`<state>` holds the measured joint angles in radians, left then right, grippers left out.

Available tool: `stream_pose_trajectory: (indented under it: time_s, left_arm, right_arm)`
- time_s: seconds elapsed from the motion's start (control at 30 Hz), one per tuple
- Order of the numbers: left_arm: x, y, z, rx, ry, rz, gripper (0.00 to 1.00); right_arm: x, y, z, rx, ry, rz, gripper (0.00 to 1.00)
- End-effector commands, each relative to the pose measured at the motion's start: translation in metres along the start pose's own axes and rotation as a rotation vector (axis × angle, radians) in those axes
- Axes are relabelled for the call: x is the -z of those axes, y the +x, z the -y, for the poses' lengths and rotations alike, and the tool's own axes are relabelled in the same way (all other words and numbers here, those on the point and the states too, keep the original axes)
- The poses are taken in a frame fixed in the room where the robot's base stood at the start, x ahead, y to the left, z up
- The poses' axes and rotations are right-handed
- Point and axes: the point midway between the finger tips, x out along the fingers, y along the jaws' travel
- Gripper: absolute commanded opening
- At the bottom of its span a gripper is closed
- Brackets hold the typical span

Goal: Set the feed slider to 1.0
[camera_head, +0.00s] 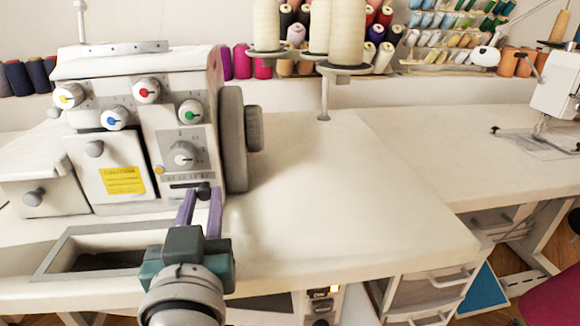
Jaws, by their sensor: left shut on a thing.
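The feed slider (203,191) is a small dark knob in a black slot low on the front of the white overlock sewing machine (135,75). A small printed scale runs just above the slot, too small to read. My left gripper (202,194) comes up from the bottom with two purple fingers. Its tips are at the slider, shut on the knob, which sits at the right part of the slot. The fingers partly hide the area below the knob. My right gripper is not in view.
Several coloured dials, a grey dial (182,155) and a handwheel (233,135) are close to the slider. A rectangular table opening (100,260) lies at front left. The table (330,215) is clear to the right. A thread stand (325,95) rises behind.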

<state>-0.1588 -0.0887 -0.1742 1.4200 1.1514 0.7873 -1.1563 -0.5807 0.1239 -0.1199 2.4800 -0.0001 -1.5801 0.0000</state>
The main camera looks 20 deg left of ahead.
Motion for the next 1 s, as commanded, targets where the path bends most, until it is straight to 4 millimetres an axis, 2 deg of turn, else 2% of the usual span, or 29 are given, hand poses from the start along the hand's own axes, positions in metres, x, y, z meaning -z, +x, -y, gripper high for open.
stream_pose_trajectory:
  time_s: [0.9,1.0]
  left_arm:
    - [0.0003,0.0000,-0.0001,0.000,0.000,-0.001,0.00]
    - [0.0022,-0.0001,0.0050,0.001,0.003,0.000,0.00]
  right_arm:
    - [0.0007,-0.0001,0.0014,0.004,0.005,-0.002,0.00]
    - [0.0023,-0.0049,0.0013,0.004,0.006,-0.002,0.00]
